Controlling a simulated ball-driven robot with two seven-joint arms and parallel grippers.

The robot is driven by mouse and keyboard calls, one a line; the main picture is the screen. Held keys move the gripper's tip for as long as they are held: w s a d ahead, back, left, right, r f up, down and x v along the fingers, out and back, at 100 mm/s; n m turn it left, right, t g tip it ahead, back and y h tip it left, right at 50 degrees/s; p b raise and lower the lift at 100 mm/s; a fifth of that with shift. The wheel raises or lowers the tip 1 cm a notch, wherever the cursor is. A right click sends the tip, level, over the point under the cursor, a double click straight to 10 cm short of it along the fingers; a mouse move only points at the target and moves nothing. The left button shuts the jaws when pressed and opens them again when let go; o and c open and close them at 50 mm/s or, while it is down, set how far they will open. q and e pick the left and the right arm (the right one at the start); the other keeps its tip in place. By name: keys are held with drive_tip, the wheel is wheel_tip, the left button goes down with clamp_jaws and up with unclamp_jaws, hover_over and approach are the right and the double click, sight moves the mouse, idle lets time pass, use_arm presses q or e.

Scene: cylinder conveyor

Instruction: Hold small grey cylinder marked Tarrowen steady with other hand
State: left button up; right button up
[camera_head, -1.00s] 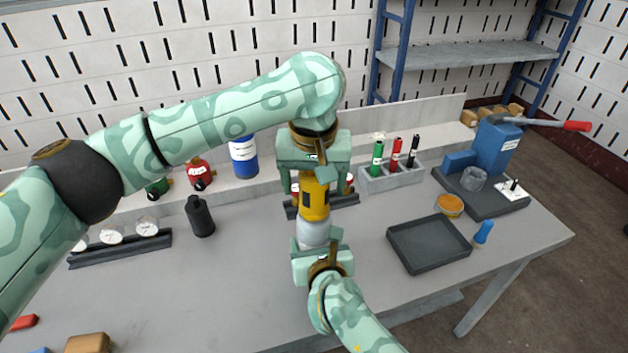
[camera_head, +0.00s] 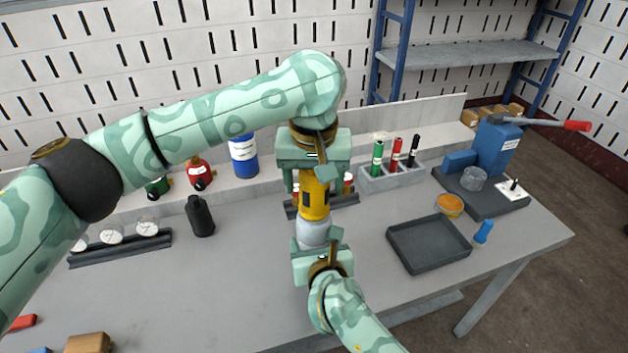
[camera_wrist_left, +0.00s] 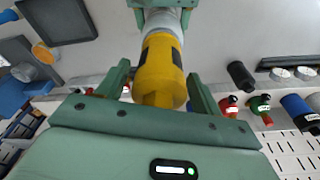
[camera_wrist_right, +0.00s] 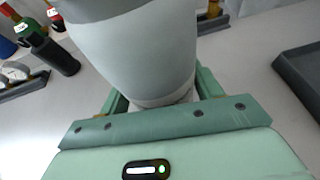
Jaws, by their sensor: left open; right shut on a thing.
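The small grey cylinder (camera_head: 312,233) stands upright above the bench with a yellow part with a dark square (camera_head: 314,200) on top. My right gripper (camera_head: 316,243) is shut on the grey cylinder from below. The grey body also fills the right wrist view (camera_wrist_right: 135,45). My left gripper (camera_head: 312,182) points down from above and is open. In the left wrist view its fingers stand on either side of the yellow part (camera_wrist_left: 162,70), with gaps showing. I cannot read any Tarrowen marking.
A black bottle (camera_head: 200,217) and a gauge rack (camera_head: 122,248) stand at left. A marker holder (camera_head: 392,180) stands behind.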

use_arm(q)
drive_tip(key=shift+r, duration=1.2)
drive_tip(key=m+h, duration=0.1)
drive_tip(key=m, duration=0.5)
drive_tip(key=m, duration=0.3)
drive_tip(key=m+g, duration=0.1)
drive_tip(key=m, duration=0.2)
drive_tip(key=shift+h, duration=0.3)
drive_tip(key=m, duration=0.6)
drive_tip(key=shift+g, duration=0.4)
